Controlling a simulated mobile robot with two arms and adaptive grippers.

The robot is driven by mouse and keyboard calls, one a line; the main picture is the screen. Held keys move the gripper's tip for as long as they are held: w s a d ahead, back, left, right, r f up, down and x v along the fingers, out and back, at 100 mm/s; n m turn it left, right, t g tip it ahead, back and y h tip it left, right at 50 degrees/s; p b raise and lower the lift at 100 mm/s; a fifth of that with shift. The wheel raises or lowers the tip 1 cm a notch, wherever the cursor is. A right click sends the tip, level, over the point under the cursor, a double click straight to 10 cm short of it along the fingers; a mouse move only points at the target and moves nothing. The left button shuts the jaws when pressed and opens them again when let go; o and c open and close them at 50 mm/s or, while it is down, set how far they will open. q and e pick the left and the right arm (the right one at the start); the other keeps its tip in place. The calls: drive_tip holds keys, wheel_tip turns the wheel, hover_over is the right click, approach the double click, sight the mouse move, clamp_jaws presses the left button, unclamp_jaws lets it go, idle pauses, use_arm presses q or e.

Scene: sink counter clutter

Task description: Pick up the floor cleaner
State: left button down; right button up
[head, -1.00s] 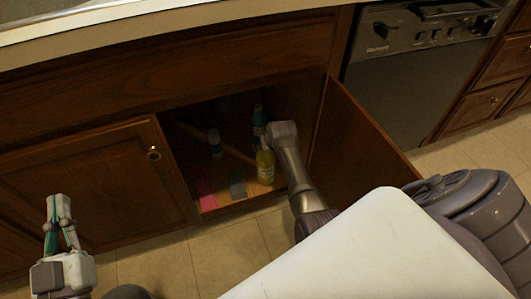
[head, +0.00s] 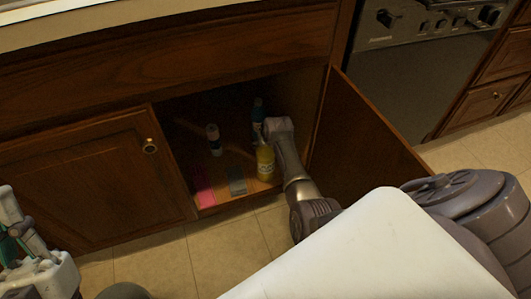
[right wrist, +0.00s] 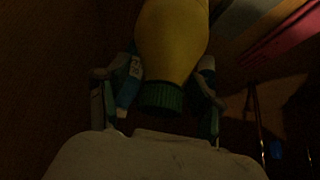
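The floor cleaner seems to be the yellow bottle (head: 265,163), which stands upright inside the open cabinet near its right side; its label is unreadable. In the right wrist view the yellow bottle (right wrist: 172,40) has its dark green cap toward my palm. My right gripper (right wrist: 168,80) has one finger on each side of the bottle, at or very near its surface. The picture is too dark to tell whether it grips. In the head view the right gripper is mostly hidden behind its wrist. My left gripper (head: 12,225) is outside the cabinet, cut by the left edge.
A dark blue bottle (head: 258,115) stands just behind the yellow one. A white-topped bottle (head: 214,140) is further left. A pink item (head: 205,188) and a grey-green item (head: 237,182) lie at the front. The open cabinet door (head: 365,145) flanks my right arm.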

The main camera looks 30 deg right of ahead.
drive_tip(key=shift+s, duration=0.1)
drive_tip(key=c, duration=1.1)
drive_tip(key=shift+a+f, duration=0.1)
drive_tip(key=shift+f, duration=0.05)
drive_tip(key=shift+s, duration=0.1)
